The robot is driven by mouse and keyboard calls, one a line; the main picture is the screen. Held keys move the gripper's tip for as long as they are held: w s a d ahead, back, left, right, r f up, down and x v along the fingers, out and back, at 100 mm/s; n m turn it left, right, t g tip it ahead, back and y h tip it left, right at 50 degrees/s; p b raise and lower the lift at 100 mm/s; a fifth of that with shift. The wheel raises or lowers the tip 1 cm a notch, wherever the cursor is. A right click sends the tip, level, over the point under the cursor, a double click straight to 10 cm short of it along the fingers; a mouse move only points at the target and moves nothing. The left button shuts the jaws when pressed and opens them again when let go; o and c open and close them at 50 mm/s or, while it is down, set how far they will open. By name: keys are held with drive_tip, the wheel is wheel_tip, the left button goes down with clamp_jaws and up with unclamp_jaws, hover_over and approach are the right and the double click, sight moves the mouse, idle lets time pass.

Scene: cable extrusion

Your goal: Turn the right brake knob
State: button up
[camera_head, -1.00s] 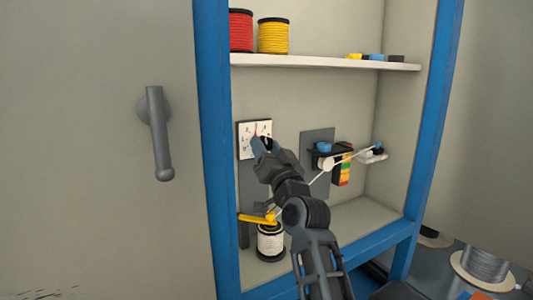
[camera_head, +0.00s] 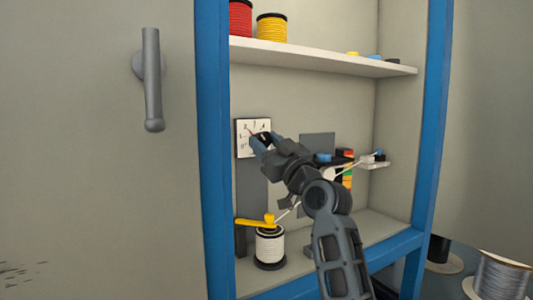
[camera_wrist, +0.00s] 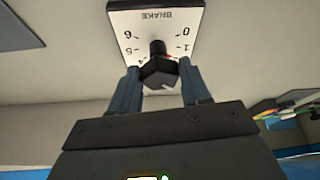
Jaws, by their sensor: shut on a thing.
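The brake dial plate (camera_head: 244,141) is white with dark numbers and is fixed at the back of the blue-framed cabinet. In the wrist view the plate (camera_wrist: 125,28) appears upside down with the word BRAKE. A black knob (camera_wrist: 159,70) stands out from its middle, with a white mark on its face and a red pointer beside it. My gripper (camera_wrist: 158,84) has one finger on each side of the knob and is shut on it. In the head view my gripper (camera_head: 262,143) covers part of the dial and most of the knob.
A white shelf (camera_head: 320,57) with red (camera_head: 240,18) and yellow (camera_head: 271,28) spools runs above. A yellow lever (camera_head: 256,221) and a white spool (camera_head: 269,246) are below the dial. A thin cable runs to a bracket (camera_head: 375,163) at right. The blue frame (camera_head: 213,150) stands close left.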

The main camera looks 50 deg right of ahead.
idle(0.4)
drive_tip(key=o, duration=1)
drive_tip(key=shift+v, duration=3.95)
drive_tip(key=shift+f, duration=0.1)
